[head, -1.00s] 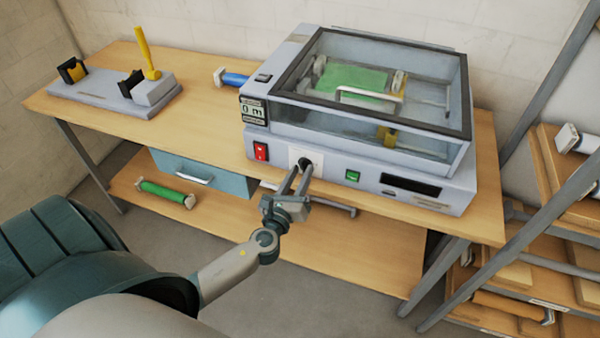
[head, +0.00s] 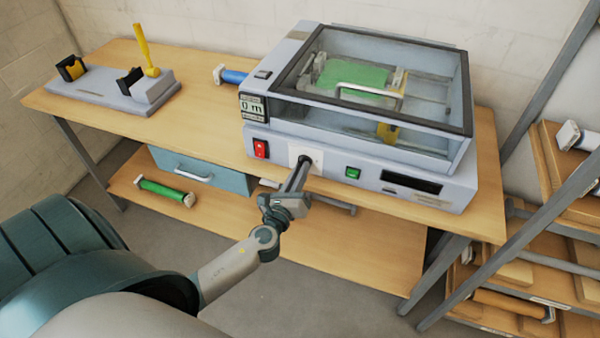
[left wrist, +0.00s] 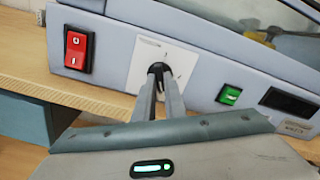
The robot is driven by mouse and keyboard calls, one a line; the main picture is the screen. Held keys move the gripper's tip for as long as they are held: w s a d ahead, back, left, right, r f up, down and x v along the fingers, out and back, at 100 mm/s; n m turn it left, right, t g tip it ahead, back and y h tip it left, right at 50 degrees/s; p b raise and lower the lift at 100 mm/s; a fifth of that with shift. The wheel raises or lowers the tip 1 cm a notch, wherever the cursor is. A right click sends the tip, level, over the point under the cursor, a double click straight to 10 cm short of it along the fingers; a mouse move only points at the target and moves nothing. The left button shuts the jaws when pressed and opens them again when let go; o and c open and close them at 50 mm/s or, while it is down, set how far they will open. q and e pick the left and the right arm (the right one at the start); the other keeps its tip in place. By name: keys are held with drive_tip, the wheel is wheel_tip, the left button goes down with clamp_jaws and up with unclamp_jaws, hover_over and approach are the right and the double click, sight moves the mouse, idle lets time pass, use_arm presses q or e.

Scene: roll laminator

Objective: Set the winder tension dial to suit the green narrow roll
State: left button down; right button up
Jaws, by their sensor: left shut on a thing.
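The laminator (head: 325,180) stands on the wooden bench with its clear lid down. The winder tension dial, a small black knob on a white plate (head: 314,157), is on its front panel between a red rocker switch (head: 260,148) and a green button (head: 352,173). My left gripper (head: 304,160) is shut on the dial; its fingers hide most of the knob. In the left wrist view the dial (left wrist: 159,68) shows between the fingertips, and the plate marks are too small to read. A green roll (head: 350,78) lies inside the machine under the lid. My right gripper is not in view.
A grey stand with a yellow lever (head: 147,52) is at the bench's left. A blue-handled part (head: 232,76) lies beside the laminator. A rack (head: 545,200) is at right.

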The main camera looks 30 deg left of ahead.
use_arm(q)
drive_tip(key=shift+n+b, duration=1.9)
drive_tip(key=shift+n, duration=5.5)
drive_tip(key=c, duration=1.8)
unclamp_jaws()
drive_tip(key=shift+r, duration=0.1)
drive_tip(key=shift+s+d, duration=0.1)
